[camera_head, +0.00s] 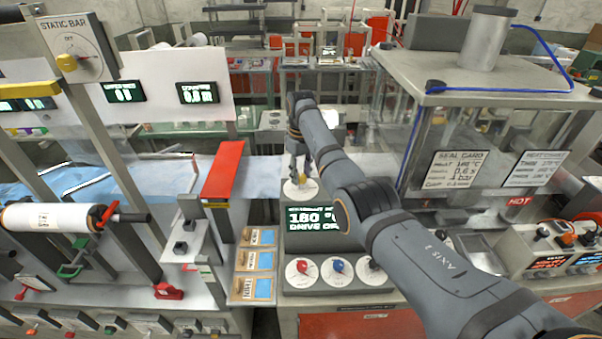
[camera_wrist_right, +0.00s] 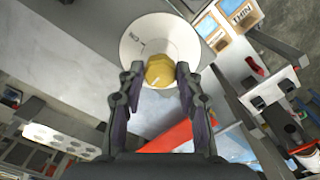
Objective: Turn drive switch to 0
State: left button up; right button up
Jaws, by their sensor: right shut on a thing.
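A yellow knob (camera_wrist_right: 159,69) sits on a round white dial (camera_wrist_right: 140,28), which I take as the drive switch. The dial (camera_head: 291,188) is just behind the display box in the head view, with the knob partly hidden by my gripper. My right gripper (camera_head: 301,176) reaches down to it. In the right wrist view the right gripper's fingertips (camera_wrist_right: 158,76) are closed on either side of the knob. The dial's small label is sideways and hard to read. The display (camera_head: 312,217) shows 180 and a line starting with DRIVE, its end hidden by my arm. My left gripper is out of view.
Red (camera_head: 302,268) and blue (camera_head: 338,266) knobs sit in front of the display. A red slanted bar (camera_head: 222,170) stands left of the dial. The static bar switch (camera_head: 75,55) is at upper left. A press with a HOT sign (camera_head: 520,201) stands right.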

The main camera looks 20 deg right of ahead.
aim_at(301, 176)
jog(key=shift+w+r, duration=0.15)
jog(key=shift+r, duration=0.05)
jog(key=o, duration=1)
jog(key=shift+c, duration=0.2)
jog(key=shift+o, duration=1)
jog(key=shift+f, duration=0.1)
notch_tip(301, 176, up, 12)
jog(key=shift+f, duration=0.1)
